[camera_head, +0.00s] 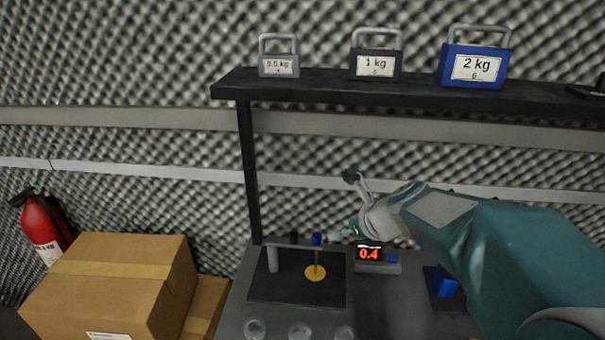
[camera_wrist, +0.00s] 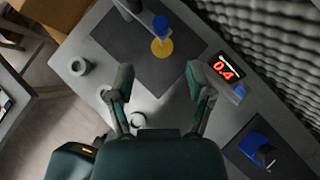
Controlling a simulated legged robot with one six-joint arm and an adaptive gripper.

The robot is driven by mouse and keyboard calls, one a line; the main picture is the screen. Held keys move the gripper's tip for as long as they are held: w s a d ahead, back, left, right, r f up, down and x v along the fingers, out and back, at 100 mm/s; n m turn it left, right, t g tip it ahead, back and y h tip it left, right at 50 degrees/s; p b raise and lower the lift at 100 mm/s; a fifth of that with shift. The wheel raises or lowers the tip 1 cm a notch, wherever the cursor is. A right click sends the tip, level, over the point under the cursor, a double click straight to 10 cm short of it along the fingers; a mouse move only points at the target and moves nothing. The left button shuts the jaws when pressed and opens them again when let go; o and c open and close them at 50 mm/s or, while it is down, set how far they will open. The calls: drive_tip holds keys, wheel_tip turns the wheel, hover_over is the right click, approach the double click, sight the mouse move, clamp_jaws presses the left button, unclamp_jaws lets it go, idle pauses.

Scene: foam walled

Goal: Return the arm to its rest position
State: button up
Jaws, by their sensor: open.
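My arm reaches in from the right in the head view, over the workbench (camera_head: 385,305). My gripper (camera_head: 352,204) is in front of the bench's back edge, partly hidden by the arm's own wrist. In the wrist view my gripper (camera_wrist: 160,95) shows two fingers spread wide with nothing between them. Below and beyond the fingers is the bench top (camera_wrist: 215,120). No object touches the fingers.
A black shelf (camera_head: 420,88) above holds a 0.5 kg weight (camera_head: 279,66), a 1 kg weight (camera_head: 376,64) and a 2 kg weight (camera_head: 475,66). A display (camera_head: 369,253) reads 0.4. A yellow disc (camera_head: 315,273) lies on a dark mat (camera_head: 265,290). Cardboard boxes (camera_head: 110,285) stand left.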

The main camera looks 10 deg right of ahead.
drive_tip(key=s+a+r+n+g+h, duration=0.1)
drive_tip(key=s+a+n+h, duration=0.1)
drive_tip(key=s+n, duration=0.8)
drive_tip(key=s+a+n+g+h, duration=0.1)
drive_tip(key=s+n, duration=0.9)
drive_tip(key=n, duration=1)
drive_tip(key=shift+a+r+n+h, duration=0.3)
drive_tip(key=shift+a+r+h, duration=0.1)
drive_tip(key=shift+h, duration=0.1)
